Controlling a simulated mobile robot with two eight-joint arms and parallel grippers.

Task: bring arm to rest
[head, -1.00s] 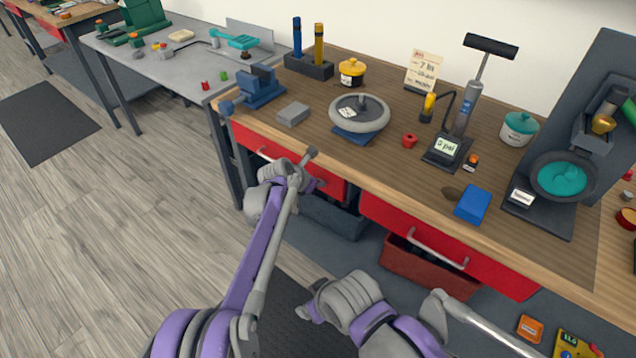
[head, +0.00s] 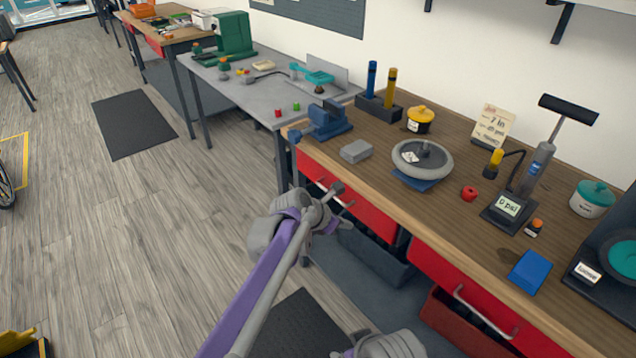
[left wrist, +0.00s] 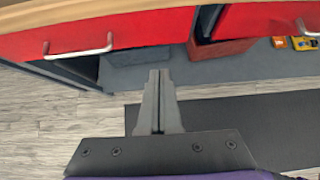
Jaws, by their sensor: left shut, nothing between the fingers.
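My left arm reaches up from the bottom of the head view. Its gripper (head: 337,188) is in front of the red drawers of the wooden workbench, apart from the things on the top. In the left wrist view the two dark fingers (left wrist: 159,74) are together with nothing between them, pointing toward the space under the drawers. Of my right arm, only a grey joint shows at the bottom edge of the head view; its gripper is out of the picture.
A red drawer (head: 350,200) has a protruding handle. A red bin (head: 450,325) stands below. Open floor (head: 150,240) lies left.

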